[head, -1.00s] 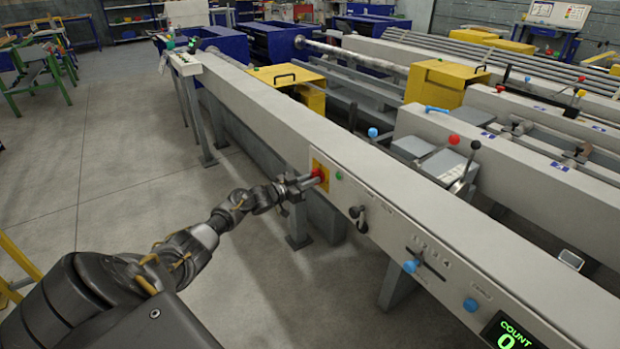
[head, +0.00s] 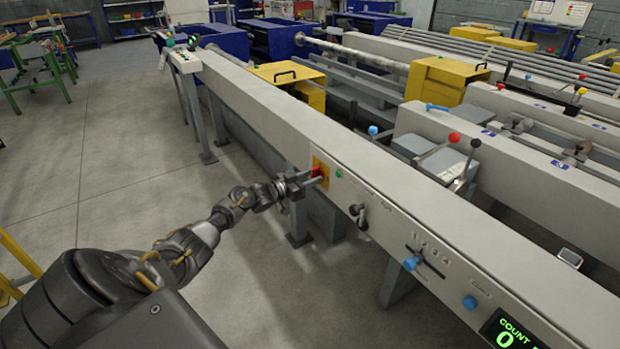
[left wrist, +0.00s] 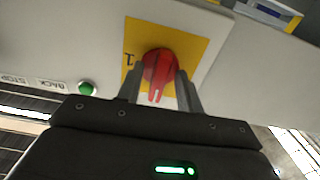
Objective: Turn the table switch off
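The table switch is a red rotary knob (head: 317,170) on a yellow plate on the front of the long grey beam. A "1" is printed on the plate (left wrist: 190,38) left of the knob. My left gripper (head: 311,182) is at the switch, its fingers (left wrist: 160,88) apart, one on either side of the knob. Contact is hard to tell. My right gripper is not in view.
A green button (head: 339,173) sits close beside the switch plate. Further right along the beam are a black-knobbed lever (head: 357,211), blue knobs (head: 470,304) and a lit count display (head: 508,333). The floor left of the beam is open.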

